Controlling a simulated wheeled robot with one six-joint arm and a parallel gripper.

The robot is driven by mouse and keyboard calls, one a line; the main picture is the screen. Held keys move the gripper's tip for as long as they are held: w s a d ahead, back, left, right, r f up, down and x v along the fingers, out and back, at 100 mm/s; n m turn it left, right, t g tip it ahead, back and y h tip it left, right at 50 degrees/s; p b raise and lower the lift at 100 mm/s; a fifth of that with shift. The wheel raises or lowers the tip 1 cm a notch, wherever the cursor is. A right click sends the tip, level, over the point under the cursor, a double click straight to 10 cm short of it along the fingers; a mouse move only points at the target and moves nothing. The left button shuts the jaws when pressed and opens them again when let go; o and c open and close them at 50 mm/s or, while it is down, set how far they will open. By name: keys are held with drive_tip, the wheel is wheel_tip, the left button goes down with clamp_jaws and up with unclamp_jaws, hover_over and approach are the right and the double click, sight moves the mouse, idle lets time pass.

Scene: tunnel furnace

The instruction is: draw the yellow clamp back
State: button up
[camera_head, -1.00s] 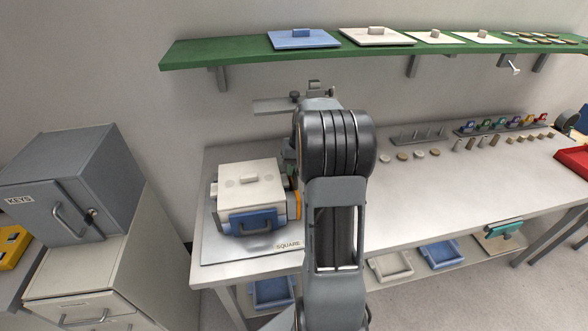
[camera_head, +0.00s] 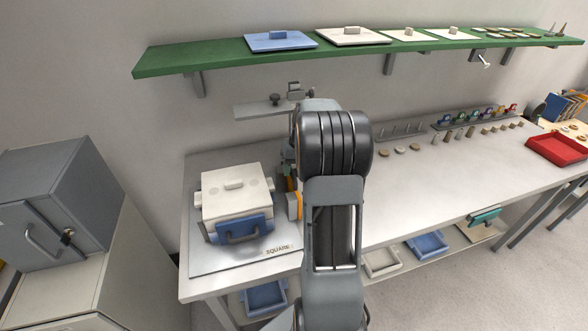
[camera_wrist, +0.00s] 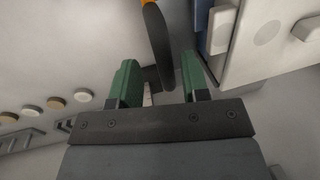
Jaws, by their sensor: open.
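The yellow clamp (camera_head: 293,206) shows as an orange-yellow piece at the right side of the white box with the blue front (camera_head: 236,192), partly hidden by my arm. In the wrist view, a bit of the yellow clamp (camera_wrist: 148,3) shows at the top edge, with a dark rounded handle (camera_wrist: 157,45) reaching down from it. My gripper (camera_wrist: 160,75) is open, with its green fingers apart. The handle's end appears between the fingers in the picture; I cannot tell whether they touch it. In the head view my arm hides most of my gripper.
The box stands on a grey plate marked SQUARE (camera_head: 215,266) at the bench's left end. A grey key cabinet (camera_head: 58,200) stands to the left. A green shelf (camera_head: 220,58) with lids runs above. Several small discs and a peg rack (camera_head: 400,133) lie right of my arm.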

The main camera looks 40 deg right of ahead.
wheel_tip(320, 180, up, 14)
drive_tip(key=d, duration=0.2)
drive_tip(key=shift+s+d+f, duration=0.2)
drive_tip(key=shift+s, duration=0.25)
idle(0.6)
drive_tip(key=s+a+f+n+t, duration=0.1)
drive_tip(key=s+a, duration=0.3)
drive_tip(key=a, duration=0.4)
drive_tip(key=s+a+f+n+t+h, duration=0.1)
drive_tip(key=s+a+f, duration=0.2)
drive_tip(key=a, duration=0.6)
drive_tip(key=s+a+f+n+t+h, duration=0.1)
drive_tip(key=s+a+f+n, duration=0.1)
drive_tip(key=s+a, duration=0.5)
drive_tip(key=shift+a, duration=1)
